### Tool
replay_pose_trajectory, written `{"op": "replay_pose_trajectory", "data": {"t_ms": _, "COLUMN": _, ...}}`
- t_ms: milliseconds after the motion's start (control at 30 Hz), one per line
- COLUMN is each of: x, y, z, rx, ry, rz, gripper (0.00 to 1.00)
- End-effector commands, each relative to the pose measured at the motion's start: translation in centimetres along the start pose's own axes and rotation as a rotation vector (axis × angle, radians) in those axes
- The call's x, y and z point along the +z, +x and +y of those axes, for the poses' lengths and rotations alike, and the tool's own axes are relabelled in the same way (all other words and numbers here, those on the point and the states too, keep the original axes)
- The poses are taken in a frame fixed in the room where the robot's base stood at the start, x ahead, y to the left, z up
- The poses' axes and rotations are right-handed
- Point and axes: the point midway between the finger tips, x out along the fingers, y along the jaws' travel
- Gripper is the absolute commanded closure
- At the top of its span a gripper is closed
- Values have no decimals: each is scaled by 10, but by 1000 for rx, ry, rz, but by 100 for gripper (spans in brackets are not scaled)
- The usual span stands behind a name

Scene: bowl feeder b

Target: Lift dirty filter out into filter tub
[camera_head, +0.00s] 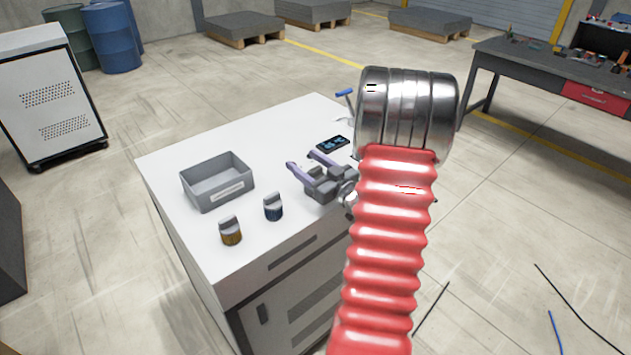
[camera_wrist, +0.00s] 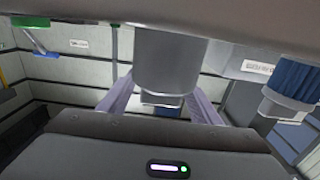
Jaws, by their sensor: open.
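The grey open tub (camera_head: 205,197) with a white label stands on the white cabinet top. A brown-sided cylinder with a grey cap (camera_head: 231,231) and a dark blue one (camera_head: 273,206) stand upright in front of it. I cannot tell which filter is the dirty one. My gripper (camera_head: 302,160) is open to the right of the tub, its purple fingers pointing toward the back left. In the wrist view a grey cylinder (camera_wrist: 170,62) shows in line with the gap between the fingers (camera_wrist: 160,103); contact cannot be told. A blue ribbed cylinder (camera_wrist: 293,80) is at the right.
A black pad with blue markings (camera_head: 333,143) lies behind my gripper. A blue-topped handle (camera_head: 345,93) rises at the back edge, partly behind my arm. The cabinet top (camera_head: 185,150) is bare around the tub's back and left. A workbench (camera_head: 540,62) stands at the far right.

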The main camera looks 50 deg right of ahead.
Motion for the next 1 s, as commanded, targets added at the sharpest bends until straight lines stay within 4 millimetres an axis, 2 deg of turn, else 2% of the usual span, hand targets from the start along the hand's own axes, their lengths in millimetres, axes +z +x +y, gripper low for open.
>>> {"op": "replay_pose_trajectory", "data": {"t_ms": 300, "x": 0, "y": 0, "z": 0, "rx": 0, "ry": 0, "rz": 0, "gripper": 42}}
{"op": "replay_pose_trajectory", "data": {"t_ms": 900, "x": 0, "y": 0, "z": 0, "rx": 0, "ry": 0, "rz": 0, "gripper": 84}}
{"op": "replay_pose_trajectory", "data": {"t_ms": 1000, "x": 0, "y": 0, "z": 0, "rx": 0, "ry": 0, "rz": 0, "gripper": 88}}
